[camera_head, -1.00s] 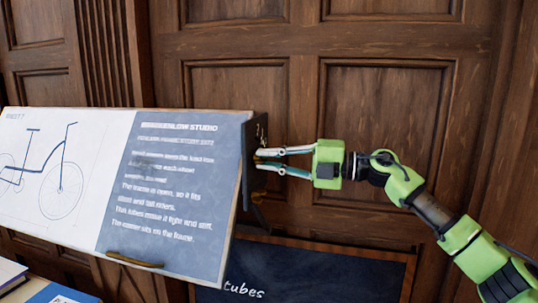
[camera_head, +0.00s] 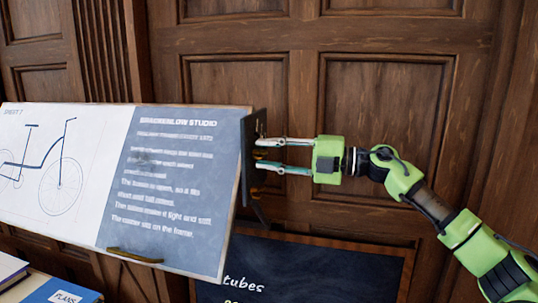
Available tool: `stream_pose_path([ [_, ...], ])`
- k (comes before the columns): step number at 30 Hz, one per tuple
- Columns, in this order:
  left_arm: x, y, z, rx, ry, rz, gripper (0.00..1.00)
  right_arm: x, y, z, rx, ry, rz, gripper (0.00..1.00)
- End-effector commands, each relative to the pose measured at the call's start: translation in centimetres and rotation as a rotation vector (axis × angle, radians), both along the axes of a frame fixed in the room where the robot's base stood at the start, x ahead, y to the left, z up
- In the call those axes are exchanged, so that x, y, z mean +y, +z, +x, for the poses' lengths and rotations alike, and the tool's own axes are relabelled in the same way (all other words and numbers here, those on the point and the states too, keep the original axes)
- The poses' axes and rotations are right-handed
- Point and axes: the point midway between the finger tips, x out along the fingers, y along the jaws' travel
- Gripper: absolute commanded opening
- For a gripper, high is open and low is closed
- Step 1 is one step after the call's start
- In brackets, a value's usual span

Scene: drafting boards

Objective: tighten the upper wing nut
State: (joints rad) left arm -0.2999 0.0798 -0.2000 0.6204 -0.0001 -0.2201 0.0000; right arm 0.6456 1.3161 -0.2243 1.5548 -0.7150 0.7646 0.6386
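The tilted drafting board (camera_head: 185,190) carries a bicycle drawing and a dark text sheet. Its right end has a dark side bracket (camera_head: 249,160) with small brass-coloured fittings. One small fitting (camera_head: 262,129) shows just above my fingers and another (camera_head: 257,190) below them; they are too small to tell which is the upper wing nut. My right gripper (camera_head: 260,154) reaches in from the right, level, with its fingertips at the bracket. Its two fingers are apart, one above the other, and I see nothing clearly between them. Contact with a nut cannot be told. My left gripper is out of view.
A brass-coloured ledge (camera_head: 134,256) sits on the board's lower edge. A framed blackboard (camera_head: 300,268) stands below right. Books, one blue and marked PLANS (camera_head: 62,292), lie at lower left. Wood panelling (camera_head: 385,110) is behind; the space right of the board holds only my arm.

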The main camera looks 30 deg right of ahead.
Motion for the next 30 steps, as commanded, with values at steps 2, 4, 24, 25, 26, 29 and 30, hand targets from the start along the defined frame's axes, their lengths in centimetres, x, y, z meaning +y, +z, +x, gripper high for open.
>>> stream_pose_path([
  [2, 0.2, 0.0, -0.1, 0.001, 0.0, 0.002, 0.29, 0.0, -0.1, 0.0, 0.001, 0.001, -0.001, 0.28],
  [4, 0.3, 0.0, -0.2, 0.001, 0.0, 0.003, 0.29, 0.0, -0.1, -0.1, 0.002, 0.001, -0.001, 0.28],
  [24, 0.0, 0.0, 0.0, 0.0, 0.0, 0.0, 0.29, -2.6, -0.4, -2.9, 0.007, -0.003, 0.002, 0.28],
  [25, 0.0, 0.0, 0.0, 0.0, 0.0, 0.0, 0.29, -2.7, -0.5, -2.9, 0.008, -0.002, 0.003, 0.28],
  [26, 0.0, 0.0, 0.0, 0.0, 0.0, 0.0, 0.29, -2.7, -0.4, -3.0, 0.006, -0.003, 0.001, 0.28],
  [29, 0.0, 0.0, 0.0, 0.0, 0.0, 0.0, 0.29, -2.9, -0.4, -3.3, 0.006, -0.001, 0.0, 0.28],
  [30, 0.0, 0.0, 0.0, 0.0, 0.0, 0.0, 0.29, -3.0, -0.4, -3.4, 0.006, -0.001, 0.0, 0.28],
])
